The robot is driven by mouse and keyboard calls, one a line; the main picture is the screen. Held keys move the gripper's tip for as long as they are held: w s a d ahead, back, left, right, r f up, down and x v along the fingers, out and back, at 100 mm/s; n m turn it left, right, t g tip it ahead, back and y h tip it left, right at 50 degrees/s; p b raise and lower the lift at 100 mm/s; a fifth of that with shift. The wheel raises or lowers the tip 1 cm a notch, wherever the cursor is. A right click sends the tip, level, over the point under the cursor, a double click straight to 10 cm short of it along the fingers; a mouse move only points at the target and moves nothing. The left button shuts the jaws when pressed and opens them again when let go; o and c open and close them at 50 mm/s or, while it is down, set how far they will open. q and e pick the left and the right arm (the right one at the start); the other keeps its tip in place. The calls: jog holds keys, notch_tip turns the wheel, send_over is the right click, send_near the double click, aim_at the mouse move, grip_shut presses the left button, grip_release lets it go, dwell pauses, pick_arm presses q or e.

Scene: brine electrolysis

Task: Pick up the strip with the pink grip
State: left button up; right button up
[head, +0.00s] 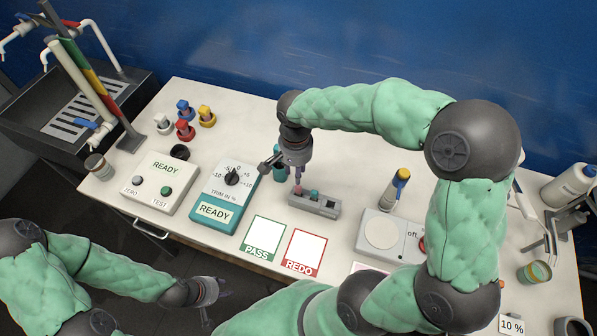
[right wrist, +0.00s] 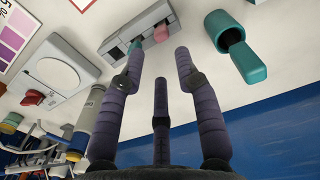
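A grey rack (head: 327,207) stands on the table right of the teal trim box; it also shows in the right wrist view (right wrist: 112,43). It holds a strip with a pink grip (right wrist: 161,34) and one with a teal grip (right wrist: 134,47). My right gripper (head: 298,181) points down over the rack's left part. In the right wrist view its fingers (right wrist: 159,55) are apart and empty, with the pink grip showing beyond the gap between the tips. In the head view the gripper largely hides the pink grip. My left gripper (head: 212,292) is low at the table's front, apparently open and empty.
A scale (head: 383,232) and a yellow-capped bottle (head: 396,188) stand to the right. PASS (head: 265,235) and REDO (head: 305,247) squares lie empty in front.

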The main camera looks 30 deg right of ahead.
aim_at(298, 187)
jog(key=shift+w+d+f+b, duration=0.15)
jog(key=shift+f+b, duration=0.2)
jog(key=shift+f, duration=1.45)
jog(key=shift+s+d+f+b, duration=0.1)
jog(key=shift+f+b, duration=0.25)
jog(key=shift+f, duration=1.4)
jog(key=shift+w+d+f+b, duration=0.15)
jog(key=shift+f+b, duration=0.2)
jog(key=shift+f, duration=1.45)
jog(key=c, duration=0.6)
